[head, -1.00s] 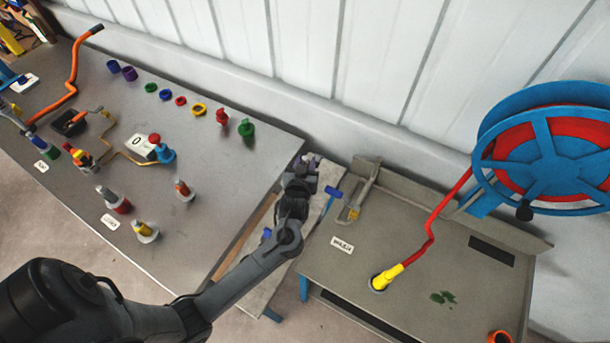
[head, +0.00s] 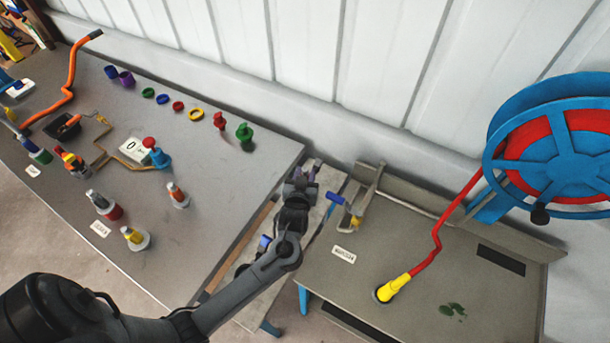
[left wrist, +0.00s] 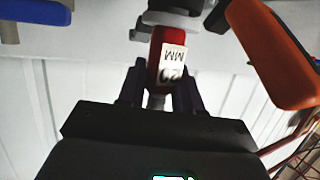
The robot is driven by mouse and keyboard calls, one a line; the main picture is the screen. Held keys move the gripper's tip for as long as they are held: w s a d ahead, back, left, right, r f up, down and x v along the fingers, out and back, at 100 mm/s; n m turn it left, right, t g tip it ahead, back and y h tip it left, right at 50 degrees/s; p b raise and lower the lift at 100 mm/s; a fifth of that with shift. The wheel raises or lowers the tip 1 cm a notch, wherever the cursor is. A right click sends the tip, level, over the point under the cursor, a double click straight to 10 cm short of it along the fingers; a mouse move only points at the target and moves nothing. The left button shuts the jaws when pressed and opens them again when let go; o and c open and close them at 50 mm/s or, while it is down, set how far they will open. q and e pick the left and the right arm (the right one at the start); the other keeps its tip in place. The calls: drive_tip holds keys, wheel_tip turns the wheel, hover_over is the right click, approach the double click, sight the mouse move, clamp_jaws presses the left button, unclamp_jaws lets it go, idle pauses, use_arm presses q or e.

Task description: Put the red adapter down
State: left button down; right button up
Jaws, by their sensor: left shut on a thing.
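My left gripper (head: 302,176) is over the gap between the grey table on the left and the tan workbench on the right. In the left wrist view its two dark fingers (left wrist: 160,88) are shut on the red adapter (left wrist: 157,50). The adapter has a white label reading "20 MM" upside down and a pale grey part at its upper end. In the head view I cannot make the held adapter out at the fingertips. My right gripper is out of view.
The grey table (head: 225,180) carries several coloured fittings and rings, including a green fitting (head: 244,134). The workbench (head: 345,285) holds a yellow-ended red hose (head: 395,288) and a blue-handled tool (head: 336,198). A blue hose reel (head: 560,155) stands right. The workbench's middle is mostly clear.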

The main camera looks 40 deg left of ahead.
use_arm(q)
drive_tip(key=shift+f, duration=0.15)
drive_tip(key=c, duration=0.8)
unclamp_jaws()
drive_tip(key=shift+o, duration=0.2)
drive_tip(key=shift+s+d+r, duration=0.1)
drive_tip(key=shift+r, duration=0.15)
drive_tip(key=s+d+m+g+h+p, duration=0.1)
drive_tip(key=s+d+m+g+h, duration=0.2)
drive_tip(key=s+d, duration=0.4)
drive_tip(key=s+d+m+g+h, duration=0.15)
drive_tip(key=s+d+h, duration=0.3)
drive_tip(key=s, duration=0.55)
drive_tip(key=s+d+m+g, duration=0.1)
drive_tip(key=s+m+g, duration=0.2)
drive_tip(key=s, duration=0.7)
drive_tip(key=shift+s+r+m+g, duration=0.15)
drive_tip(key=shift+s+m+g, duration=0.15)
drive_tip(key=shift+g, duration=0.45)
